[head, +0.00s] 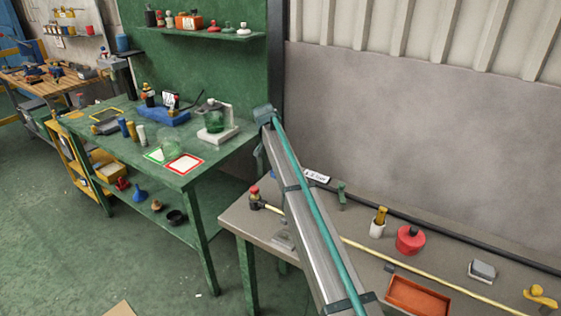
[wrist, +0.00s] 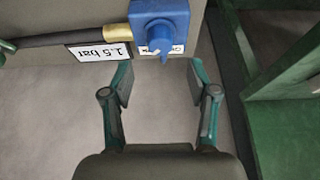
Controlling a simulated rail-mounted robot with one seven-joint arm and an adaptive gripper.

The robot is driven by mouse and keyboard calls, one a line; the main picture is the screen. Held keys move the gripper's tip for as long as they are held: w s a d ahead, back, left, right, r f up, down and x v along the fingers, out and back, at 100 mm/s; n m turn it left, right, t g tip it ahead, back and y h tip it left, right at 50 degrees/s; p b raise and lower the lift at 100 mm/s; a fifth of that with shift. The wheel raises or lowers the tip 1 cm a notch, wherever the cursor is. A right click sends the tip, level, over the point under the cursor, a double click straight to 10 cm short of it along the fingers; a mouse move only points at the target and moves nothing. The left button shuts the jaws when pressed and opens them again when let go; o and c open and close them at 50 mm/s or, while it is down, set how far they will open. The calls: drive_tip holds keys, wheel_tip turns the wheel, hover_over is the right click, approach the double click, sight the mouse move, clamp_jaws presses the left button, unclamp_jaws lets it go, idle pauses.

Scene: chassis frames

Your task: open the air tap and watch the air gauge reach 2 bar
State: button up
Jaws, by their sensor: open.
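A blue tap body (wrist: 160,20) sits at the top of the wrist view, with a small blue lever (wrist: 162,50) pointing down over a partly hidden white label. A brass fitting (wrist: 117,33) and a dark hose run left from it. I cannot make out a gauge dial in either view.
In the head view, my arm crosses the grey table (head: 235,217), which holds a yellow rod or hose (head: 430,268), a red canister (head: 410,240) and an orange tray (head: 420,297). A green workbench (head: 75,118) with jars and tools stands at left.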

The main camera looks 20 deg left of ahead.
drive_tip(key=v, duration=0.5)
idle(0.3)
